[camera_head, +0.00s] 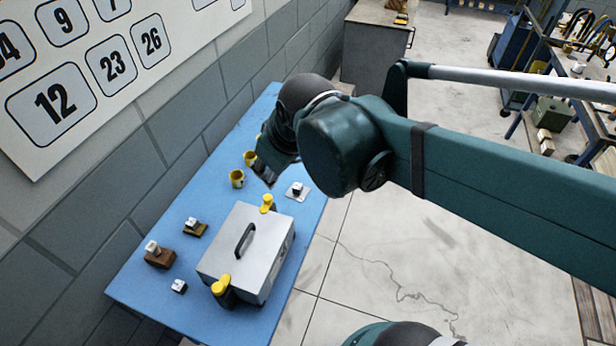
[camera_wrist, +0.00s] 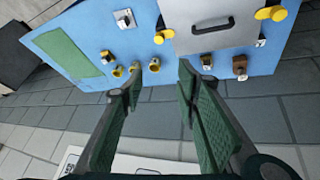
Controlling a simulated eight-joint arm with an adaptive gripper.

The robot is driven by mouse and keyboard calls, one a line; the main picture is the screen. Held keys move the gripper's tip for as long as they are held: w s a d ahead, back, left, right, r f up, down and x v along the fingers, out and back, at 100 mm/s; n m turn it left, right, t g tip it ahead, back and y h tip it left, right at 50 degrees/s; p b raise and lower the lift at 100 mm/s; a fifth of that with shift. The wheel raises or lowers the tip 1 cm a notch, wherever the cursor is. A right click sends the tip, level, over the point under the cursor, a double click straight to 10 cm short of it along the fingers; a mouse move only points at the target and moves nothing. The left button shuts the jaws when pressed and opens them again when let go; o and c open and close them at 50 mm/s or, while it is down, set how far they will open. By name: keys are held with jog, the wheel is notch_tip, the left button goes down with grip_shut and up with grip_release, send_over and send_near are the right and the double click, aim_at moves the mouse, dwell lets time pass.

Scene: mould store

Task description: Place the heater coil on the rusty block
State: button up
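A rust-brown block (camera_head: 160,259), most likely the rusty block, sits near the left edge of the blue table with a small white piece (camera_head: 152,246) on top. It also shows in the wrist view (camera_wrist: 240,68). I cannot tell which small item is the heater coil. Other small items are a light-and-dark piece on a yellow-brown base (camera_head: 195,229), a dark piece with a white top (camera_head: 179,286) and a dark piece on a pale plate (camera_head: 297,191). My gripper (camera_head: 266,173) is above the table's far part. In the wrist view my gripper (camera_wrist: 158,82) is open and empty.
A grey case (camera_head: 245,245) with a black handle and yellow-topped pieces (camera_head: 221,286) at its sides takes up the table's near part. Yellow mugs (camera_head: 237,178) stand near the wall. A green mat (camera_wrist: 70,50) lies at the table's far end. A block wall borders the table.

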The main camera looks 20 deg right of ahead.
jog(key=s+d+m+t, duration=0.1)
jog(key=s+d+m, duration=0.4)
jog(key=d, duration=0.1)
jog(key=shift+s+f+h, duration=0.35)
jog(key=shift+f+h, duration=0.05)
jog(key=shift+f+b, duration=1.15)
dwell(0.5)
